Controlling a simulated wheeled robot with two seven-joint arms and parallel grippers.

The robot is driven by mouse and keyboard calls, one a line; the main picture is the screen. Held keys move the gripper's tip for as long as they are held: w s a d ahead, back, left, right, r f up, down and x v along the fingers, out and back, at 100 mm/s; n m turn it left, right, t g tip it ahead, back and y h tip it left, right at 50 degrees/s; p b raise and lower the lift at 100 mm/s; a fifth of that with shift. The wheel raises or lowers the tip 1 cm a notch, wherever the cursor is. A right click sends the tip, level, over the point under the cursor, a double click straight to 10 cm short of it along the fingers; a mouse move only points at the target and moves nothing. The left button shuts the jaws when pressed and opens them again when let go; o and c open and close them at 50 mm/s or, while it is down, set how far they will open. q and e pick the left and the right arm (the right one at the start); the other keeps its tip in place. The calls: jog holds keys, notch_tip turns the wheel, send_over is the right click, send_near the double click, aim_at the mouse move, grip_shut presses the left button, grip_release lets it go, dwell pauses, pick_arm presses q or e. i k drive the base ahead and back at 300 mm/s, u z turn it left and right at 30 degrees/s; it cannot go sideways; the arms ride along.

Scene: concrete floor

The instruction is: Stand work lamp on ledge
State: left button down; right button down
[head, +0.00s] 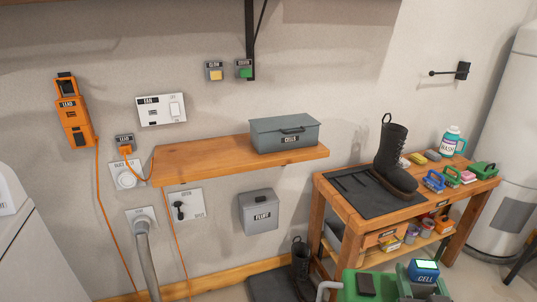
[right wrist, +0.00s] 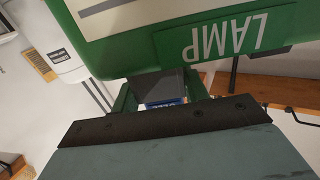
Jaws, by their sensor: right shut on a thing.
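The work lamp (head: 348,288) is a green thing at the bottom right of the head view, partly cut off by the frame edge. In the right wrist view its green body (right wrist: 170,35) carries a LAMP label that reads upside down. A blue cell (head: 424,270) sits in green parts beside it. My right gripper (head: 405,288) is shut on the lamp, in front of the bench; its fingertips are mostly hidden. The ledge (head: 205,158) is a wooden shelf on the wall, up and left of the lamp. My left gripper is not in view.
A grey CELLS box (head: 285,135) stands on the ledge's right part; the left part is bare. Below are a FLUFF box (head: 259,212) and an orange cord. The wooden bench (head: 330,190) at right holds a boot (head: 392,160) and several small things. A bracket (head: 250,40) hangs above.

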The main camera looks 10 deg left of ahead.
aim_at(200, 159)
jog(key=u, duration=1.45)
jog(key=i, duration=0.5)
jog(key=z, duration=0.05)
